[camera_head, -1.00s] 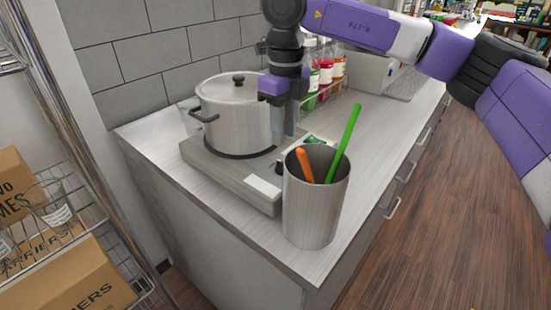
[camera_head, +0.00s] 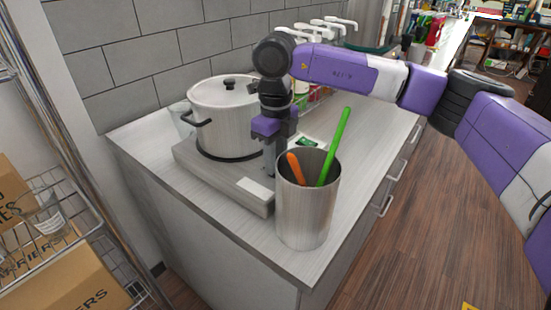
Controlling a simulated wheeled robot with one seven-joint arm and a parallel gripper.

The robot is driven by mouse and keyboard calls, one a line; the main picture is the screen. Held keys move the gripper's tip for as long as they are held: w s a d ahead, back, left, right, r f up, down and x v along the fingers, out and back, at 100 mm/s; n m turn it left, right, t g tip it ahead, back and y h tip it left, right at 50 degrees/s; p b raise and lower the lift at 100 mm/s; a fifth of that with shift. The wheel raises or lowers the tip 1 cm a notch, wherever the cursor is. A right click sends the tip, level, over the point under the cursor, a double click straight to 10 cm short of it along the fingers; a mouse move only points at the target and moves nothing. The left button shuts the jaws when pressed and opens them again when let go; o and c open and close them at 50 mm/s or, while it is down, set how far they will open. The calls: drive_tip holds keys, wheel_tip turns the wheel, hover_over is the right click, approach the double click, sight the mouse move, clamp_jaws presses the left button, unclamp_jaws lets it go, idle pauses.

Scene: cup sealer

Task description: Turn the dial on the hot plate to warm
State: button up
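The hot plate (camera_head: 222,182) is a flat grey unit on the counter, with a pale label on its front edge. A large steel pot (camera_head: 224,130) with a lid stands on it. My gripper (camera_head: 271,172) points down at the hot plate's front right end, close to where the dial was visible a second ago. The dial is hidden now behind the fingers and the steel canister, so I cannot tell its setting or whether the fingers touch it. The fingers look close together, but their gap is not clear.
A steel canister (camera_head: 306,215) holding a green utensil (camera_head: 335,146) and an orange one (camera_head: 295,168) stands just right of my gripper. A glass (camera_head: 182,118) stands behind the pot. Bottles and pump dispensers (camera_head: 327,24) are at the back. The counter's right side (camera_head: 375,125) is mostly clear.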

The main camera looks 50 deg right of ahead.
clamp_jaws()
drive_tip(key=shift+m, duration=0.3)
drive_tip(key=m+b, duration=0.3)
drive_tip(key=shift+f, duration=0.1)
drive_tip(key=m+b, duration=0.4)
drive_tip(key=m, duration=0.2)
drive_tip(key=shift+m+b, duration=1.25)
drive_tip(key=shift+m, duration=0.85)
drive_tip(key=shift+r, duration=0.2)
drive_tip(key=shift+o, duration=1.3)
unclamp_jaws()
